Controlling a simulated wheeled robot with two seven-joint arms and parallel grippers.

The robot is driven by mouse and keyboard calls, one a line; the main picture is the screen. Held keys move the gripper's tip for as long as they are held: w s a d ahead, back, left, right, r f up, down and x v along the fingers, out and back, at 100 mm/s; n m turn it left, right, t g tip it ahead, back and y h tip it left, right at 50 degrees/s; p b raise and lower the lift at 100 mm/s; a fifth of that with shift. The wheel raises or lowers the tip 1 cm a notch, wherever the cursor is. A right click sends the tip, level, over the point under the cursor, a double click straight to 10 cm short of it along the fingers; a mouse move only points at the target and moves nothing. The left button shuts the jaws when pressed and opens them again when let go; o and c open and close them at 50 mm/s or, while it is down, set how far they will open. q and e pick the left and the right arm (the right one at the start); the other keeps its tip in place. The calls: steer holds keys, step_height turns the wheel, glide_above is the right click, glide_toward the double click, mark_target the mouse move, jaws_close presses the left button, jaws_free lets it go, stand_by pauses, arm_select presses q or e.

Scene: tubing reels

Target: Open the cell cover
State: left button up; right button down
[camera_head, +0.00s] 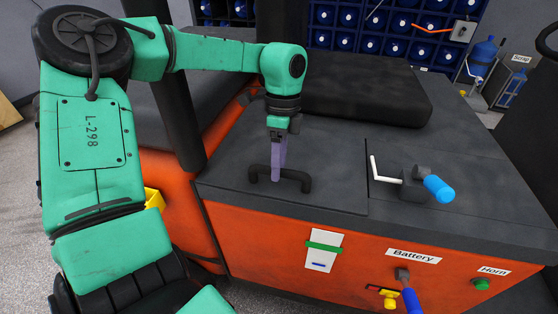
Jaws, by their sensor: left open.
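The cell cover (335,188) is a flat dark grey panel on top of the orange vehicle body. It lies closed, level with the surface around it. Its black bar handle (300,178) stands up near the front edge. My left gripper (279,178) points down from above with its purple fingers at the middle of the handle. The gripper is open. I cannot tell whether the fingers straddle the bar or only touch it. My right gripper is not in view.
A white bent lever and blue-ended knob (438,188) stand right of the cover. A black seat cushion (365,90) lies behind it, and a dark post (178,110) rises at left. The front panel bears a Battery label (413,256) and a green Horn button (481,284).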

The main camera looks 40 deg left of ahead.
arm_select(q)
steer(key=shift+s+d+f, duration=0.1)
steer(key=c, duration=0.5)
jaws_close()
stand_by(0.9)
